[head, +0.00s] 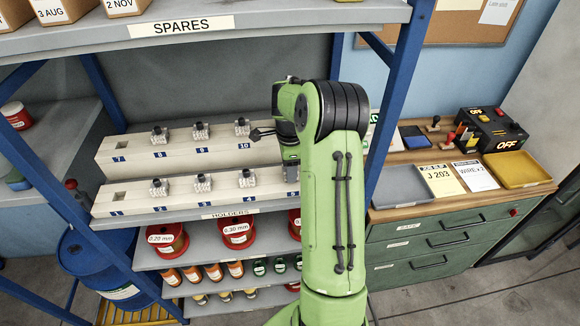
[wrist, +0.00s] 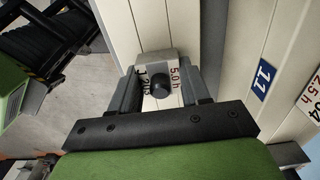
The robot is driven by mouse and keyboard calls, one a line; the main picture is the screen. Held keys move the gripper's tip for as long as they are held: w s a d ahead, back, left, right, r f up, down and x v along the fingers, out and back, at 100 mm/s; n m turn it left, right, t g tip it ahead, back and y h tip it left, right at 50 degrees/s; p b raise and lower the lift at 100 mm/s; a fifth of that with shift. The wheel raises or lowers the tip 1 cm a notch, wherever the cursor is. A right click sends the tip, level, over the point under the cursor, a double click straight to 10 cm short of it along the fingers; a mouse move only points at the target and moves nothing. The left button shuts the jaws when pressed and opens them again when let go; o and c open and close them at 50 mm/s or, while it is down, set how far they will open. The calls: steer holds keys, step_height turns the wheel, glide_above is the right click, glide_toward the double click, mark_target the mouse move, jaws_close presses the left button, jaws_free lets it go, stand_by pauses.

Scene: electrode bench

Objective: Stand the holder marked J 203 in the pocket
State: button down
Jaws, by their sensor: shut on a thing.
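In the wrist view my gripper (wrist: 162,92) is shut on a holder (wrist: 152,58), a light grey block with a dark round knob and a white tag. Empty square pockets show in the rack above number 7 (head: 121,170) and above number 1 (head: 119,196).
Several other holders stand in the rack, such as one above number 8 (head: 159,136) and one above number 2 (head: 158,187). A blue shelf post (head: 386,110) stands right of my arm. The bench at right carries a "J 203" slip (head: 440,180), a grey tray (head: 402,191) and a yellow tray (head: 516,170).

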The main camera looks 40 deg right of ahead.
steer(key=shift+f, duration=0.35)
steer(key=shift+c, duration=2.3)
jaws_free()
steer(key=shift+r, duration=0.1)
step_height(320, 180, up, 8)
steer(key=shift+f, duration=0.25)
